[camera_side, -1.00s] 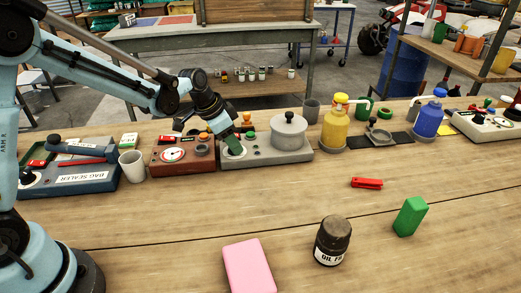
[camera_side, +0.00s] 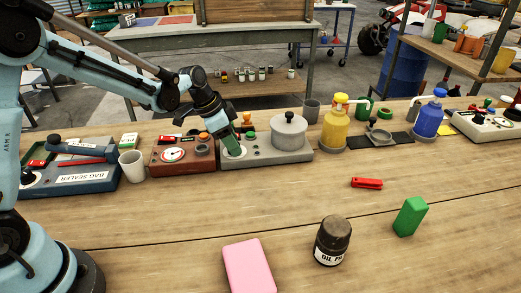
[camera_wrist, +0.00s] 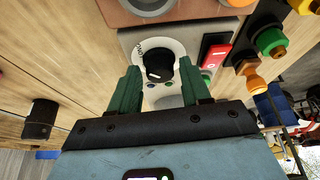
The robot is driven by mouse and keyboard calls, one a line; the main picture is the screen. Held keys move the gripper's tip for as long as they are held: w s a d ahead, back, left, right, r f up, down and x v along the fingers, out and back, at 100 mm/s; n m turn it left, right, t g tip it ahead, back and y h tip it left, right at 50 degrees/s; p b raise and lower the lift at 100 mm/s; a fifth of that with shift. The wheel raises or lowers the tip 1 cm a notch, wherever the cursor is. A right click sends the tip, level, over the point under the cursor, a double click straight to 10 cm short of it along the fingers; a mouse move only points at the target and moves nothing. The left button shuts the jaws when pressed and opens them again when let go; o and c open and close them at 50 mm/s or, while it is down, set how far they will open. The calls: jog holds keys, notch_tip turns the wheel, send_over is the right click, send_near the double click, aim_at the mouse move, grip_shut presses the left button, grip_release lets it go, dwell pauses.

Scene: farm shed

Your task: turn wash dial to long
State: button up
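The wash dial (camera_wrist: 159,66) is a black knob with a white pointer mark on a white disc, on a grey panel (camera_wrist: 128,37). In the side view my gripper (camera_side: 232,146) points down at the left front of the grey machine (camera_side: 268,154) with the lidded pot (camera_side: 289,132). The fingers hide the dial there.
A red rocker switch (camera_wrist: 215,57) and a green button (camera_side: 250,136) sit near the dial. A red-brown gauge box (camera_side: 182,155) stands close on the left. A yellow pump bottle (camera_side: 334,128) stands to the right.

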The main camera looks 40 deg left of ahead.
jog(key=shift+o, duration=0.9)
jog(key=shift+r, duration=0.1)
jog(key=v, duration=1.2)
jog(key=s+d+n+t+y, duration=0.1)
jog(key=s+n+t, duration=0.1)
jog(key=s+n, duration=0.2)
jog(key=s+d+f+n+t+y, duration=0.1)
jog(key=s+n, duration=0.3)
jog(key=s, duration=0.7)
jog(key=shift+d+f+t+y, duration=0.2)
jog(key=shift+f+t+y, duration=0.1)
jog(key=shift+t+y, duration=0.1)
